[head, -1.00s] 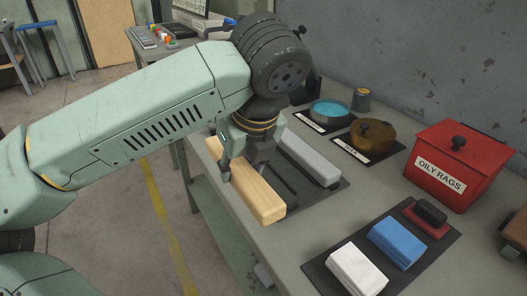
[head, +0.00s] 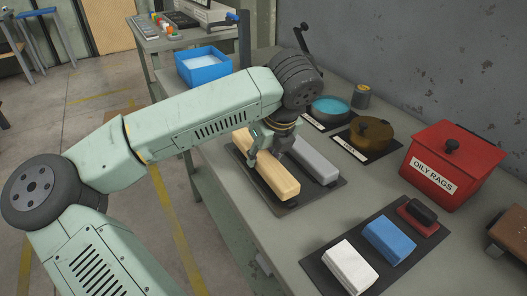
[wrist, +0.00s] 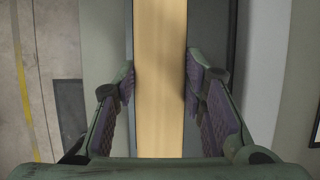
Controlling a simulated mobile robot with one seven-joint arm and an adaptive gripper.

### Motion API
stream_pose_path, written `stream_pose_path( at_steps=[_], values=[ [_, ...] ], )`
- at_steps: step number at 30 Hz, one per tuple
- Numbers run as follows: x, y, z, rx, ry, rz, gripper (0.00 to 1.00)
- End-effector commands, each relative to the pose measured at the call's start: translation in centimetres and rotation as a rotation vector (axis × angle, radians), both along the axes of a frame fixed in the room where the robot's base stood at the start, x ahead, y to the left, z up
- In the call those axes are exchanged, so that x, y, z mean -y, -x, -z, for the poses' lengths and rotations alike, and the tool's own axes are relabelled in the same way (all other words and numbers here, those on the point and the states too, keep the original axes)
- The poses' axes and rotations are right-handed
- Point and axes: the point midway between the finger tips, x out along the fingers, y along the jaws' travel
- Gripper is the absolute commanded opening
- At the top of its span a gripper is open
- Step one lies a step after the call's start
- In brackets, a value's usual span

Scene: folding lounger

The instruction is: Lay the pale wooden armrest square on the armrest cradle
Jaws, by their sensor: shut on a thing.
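The pale wooden armrest (head: 277,184) is a long bar. It lies lengthwise over the left part of a dark mat (head: 334,187) on the bench. A small dark piece of the armrest cradle (head: 290,204) shows under its near end; the armrest hides most of the cradle. I cannot tell whether the armrest touches it or hangs just above. My gripper (head: 265,158) is shut across the armrest near its far half. In the wrist view my gripper (wrist: 160,85) has one finger along each side of the armrest (wrist: 160,40), which runs straight between them.
A grey bar (head: 316,161) lies parallel on the right of the mat. A white block (head: 349,266), a blue block (head: 389,238), a red oily-rags bin (head: 450,165) and round tins (head: 367,135) stand to the right. A blue tray (head: 203,68) is behind. The bench's left edge is close.

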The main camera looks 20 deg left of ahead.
Motion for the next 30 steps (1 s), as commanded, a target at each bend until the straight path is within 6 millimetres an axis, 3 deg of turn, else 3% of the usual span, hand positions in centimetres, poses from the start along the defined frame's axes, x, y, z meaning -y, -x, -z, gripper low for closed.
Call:
stream_pose_path(
  at_steps=[25, 26, 30],
  values=[
    [0.0, 0.0, 1.1, 0.001, 0.0, 0.0, 0.01],
    [0.0, 0.0, 1.2, 0.0, 0.0, 0.0, 0.38],
    [0.0, 0.0, 1.2, 0.0, 0.0, 0.0, 0.48]
  ],
)
